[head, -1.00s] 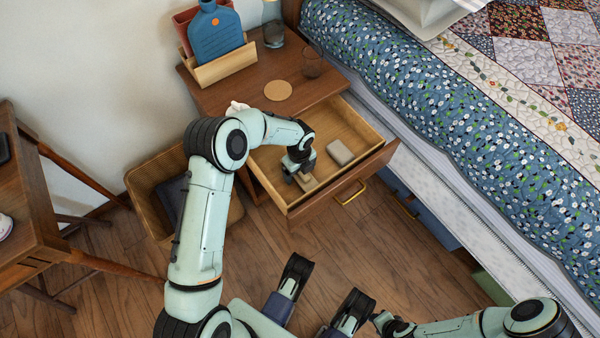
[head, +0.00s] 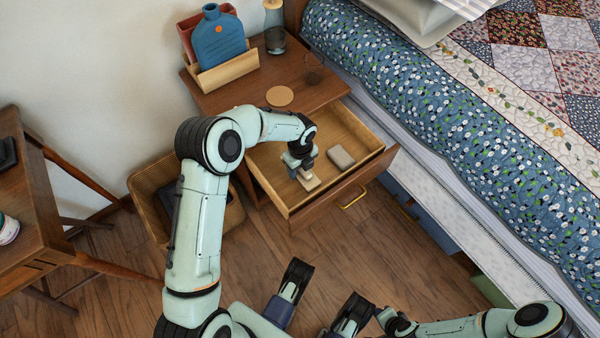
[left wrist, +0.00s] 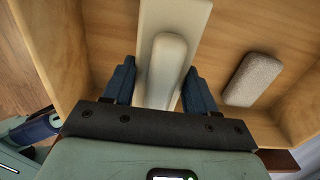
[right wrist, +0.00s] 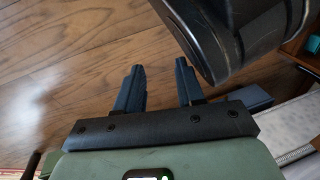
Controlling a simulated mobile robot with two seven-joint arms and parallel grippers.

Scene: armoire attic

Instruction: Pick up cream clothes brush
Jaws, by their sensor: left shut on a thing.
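The cream clothes brush (head: 310,183) is in the open drawer of the nightstand, at the drawer's near left part. In the left wrist view, its long rounded cream body (left wrist: 164,62) lies between the two fingers. My left gripper (head: 303,170) reaches down into the drawer and is shut on the brush; its fingers also show in the left wrist view (left wrist: 156,88). Whether the brush is clear of the drawer floor is hard to tell. My right gripper (right wrist: 157,88) is open and empty above the wooden floor, away from the drawer.
A grey rounded block (head: 341,157) lies beside the brush in the drawer (head: 368,140). The nightstand top (head: 240,95) holds a coaster (head: 280,95), a glass, a carafe and a holder with a blue bottle shape (head: 218,40).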

